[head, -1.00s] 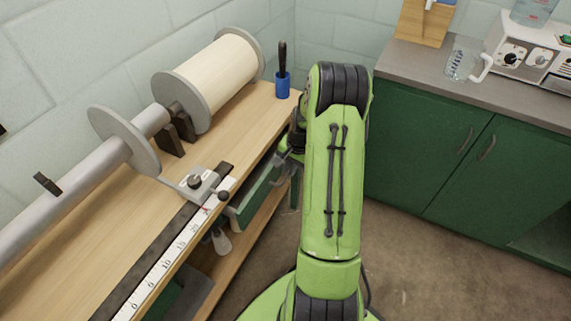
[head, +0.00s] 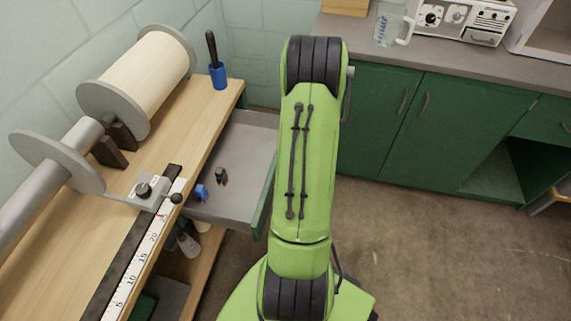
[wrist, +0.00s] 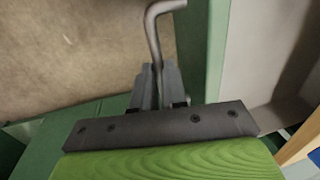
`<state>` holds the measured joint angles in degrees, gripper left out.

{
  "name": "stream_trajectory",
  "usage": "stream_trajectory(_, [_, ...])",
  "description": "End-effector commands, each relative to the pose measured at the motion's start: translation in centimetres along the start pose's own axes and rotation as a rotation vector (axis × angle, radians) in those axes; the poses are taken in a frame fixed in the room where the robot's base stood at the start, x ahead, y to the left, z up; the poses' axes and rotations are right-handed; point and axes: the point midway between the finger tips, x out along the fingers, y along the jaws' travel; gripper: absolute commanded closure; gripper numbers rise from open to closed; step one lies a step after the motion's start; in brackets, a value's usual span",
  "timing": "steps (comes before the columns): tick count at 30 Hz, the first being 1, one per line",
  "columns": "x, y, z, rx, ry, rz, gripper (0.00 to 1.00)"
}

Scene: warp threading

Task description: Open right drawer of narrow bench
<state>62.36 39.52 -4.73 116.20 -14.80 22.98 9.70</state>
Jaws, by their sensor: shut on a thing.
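The right drawer (head: 240,150) of the narrow bench (head: 172,128) stands pulled out, with its grey inside showing and its green front (head: 264,200) beside my arm. In the wrist view the drawer front (wrist: 215,45) runs up the right of the middle, with the grey inside (wrist: 255,40) beyond it. My gripper (wrist: 158,82) is shut on the bent metal drawer handle (wrist: 156,30). In the head view my green arm hides the gripper and the handle.
A blue item (head: 201,192) and a dark item (head: 221,177) lie in the drawer. A large spool (head: 150,75), a blue cup (head: 218,76) and a ruler (head: 150,250) are on the bench. Green cabinets (head: 440,130) stand to the right. Floor (head: 400,240) is clear there.

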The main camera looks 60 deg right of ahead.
Motion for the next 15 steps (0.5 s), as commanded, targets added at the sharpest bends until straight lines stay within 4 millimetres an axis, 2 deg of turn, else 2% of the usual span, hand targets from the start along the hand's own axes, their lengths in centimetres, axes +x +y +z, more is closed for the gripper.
stream_trajectory(8, [-0.05, 0.05, -0.03, 0.001, 0.001, 0.001, 1.00])
stream_trajectory(9, [-0.05, 0.04, -0.04, 0.001, 0.001, 0.001, 0.83])
stream_trajectory(10, [-0.05, 0.04, -0.04, 0.001, 0.001, 0.001, 0.78])
stream_trajectory(15, [-0.03, 0.02, -0.03, 0.000, 0.001, 0.000, 0.77])
